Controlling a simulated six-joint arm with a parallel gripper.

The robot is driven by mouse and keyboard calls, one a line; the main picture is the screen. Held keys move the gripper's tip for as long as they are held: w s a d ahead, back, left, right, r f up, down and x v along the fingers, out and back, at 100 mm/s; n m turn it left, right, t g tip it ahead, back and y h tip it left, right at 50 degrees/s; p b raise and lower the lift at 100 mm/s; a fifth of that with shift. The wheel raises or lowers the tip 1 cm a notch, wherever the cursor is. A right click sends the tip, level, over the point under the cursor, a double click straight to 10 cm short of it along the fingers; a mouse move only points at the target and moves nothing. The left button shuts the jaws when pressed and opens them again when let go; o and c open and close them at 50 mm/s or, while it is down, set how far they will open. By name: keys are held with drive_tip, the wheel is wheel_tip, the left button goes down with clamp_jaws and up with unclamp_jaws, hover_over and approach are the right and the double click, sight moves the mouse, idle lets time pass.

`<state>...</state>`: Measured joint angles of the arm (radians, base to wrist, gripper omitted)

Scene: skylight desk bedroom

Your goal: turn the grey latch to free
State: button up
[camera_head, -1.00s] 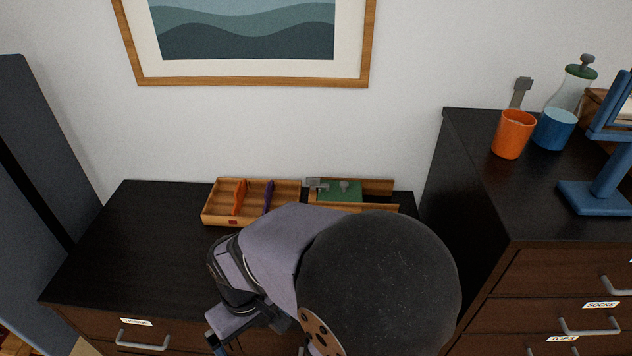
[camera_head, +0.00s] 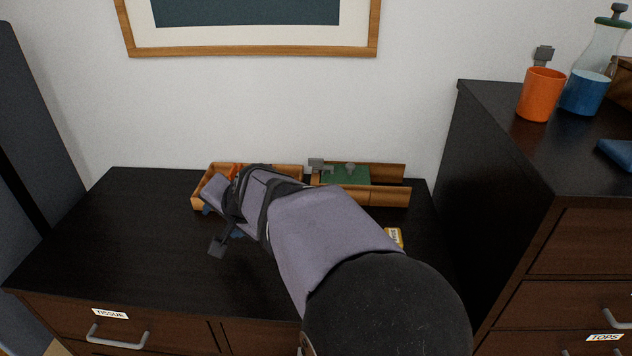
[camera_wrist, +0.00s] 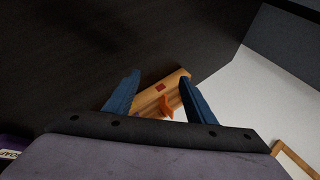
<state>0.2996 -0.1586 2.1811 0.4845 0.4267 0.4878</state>
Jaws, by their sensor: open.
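The grey latch (camera_head: 317,164) sits at the left end of a wooden box with a green lid (camera_head: 345,176), at the back of the dark desk in the head view. A small grey knob (camera_head: 350,167) stands on the lid. My gripper (camera_wrist: 160,90) shows in the wrist view as two blue fingers, open and apart. Between and beyond the fingers is a wooden tray (camera_wrist: 178,82) with an orange piece (camera_wrist: 167,106) in it. In the head view my arm covers much of this tray (camera_head: 202,192), left of the latch. The latch is not seen in the wrist view.
The dark desk top (camera_head: 110,230) is clear at the left. A taller dresser (camera_head: 520,150) stands at the right with an orange cup (camera_head: 541,95) and a flask (camera_head: 588,85) on it. A small yellow labelled item (camera_head: 395,237) lies right of my arm. The wall is close behind.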

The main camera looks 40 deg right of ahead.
drive_tip(key=w+d+m+t+b, duration=0.1)
drive_tip(key=d+m+b, duration=0.1)
drive_tip(key=w+d+m+t+h+b, duration=0.1)
drive_tip(key=d+m+b, duration=0.1)
drive_tip(key=w+d+m+t+h+b, duration=0.1)
drive_tip(key=w+d+m+b, duration=0.1)
drive_tip(key=m+b, duration=0.1)
drive_tip(key=shift+d+r, duration=0.1)
drive_tip(key=shift+r, duration=0.3)
drive_tip(key=d+r+m+t+h+b, duration=0.2)
drive_tip(key=d+m+h+b, duration=0.1)
drive_tip(key=d+m+b, duration=0.35)
drive_tip(key=m+h+b, duration=0.8)
drive_tip(key=m+b, duration=0.6)
drive_tip(key=m, duration=0.4)
approach(316, 161)
drive_tip(key=shift+w+d+r+g, duration=0.2)
drive_tip(key=shift+w+d+r, duration=0.05)
drive_tip(key=shift+w+d, duration=0.3)
drive_tip(key=shift+w+d+r+g, duration=0.2)
drive_tip(key=shift+w+d, duration=0.3)
drive_tip(key=shift+w, duration=0.1)
drive_tip(key=shift+x, duration=3.7)
drive_tip(key=shift+f, duration=0.1)
drive_tip(key=c, duration=1)
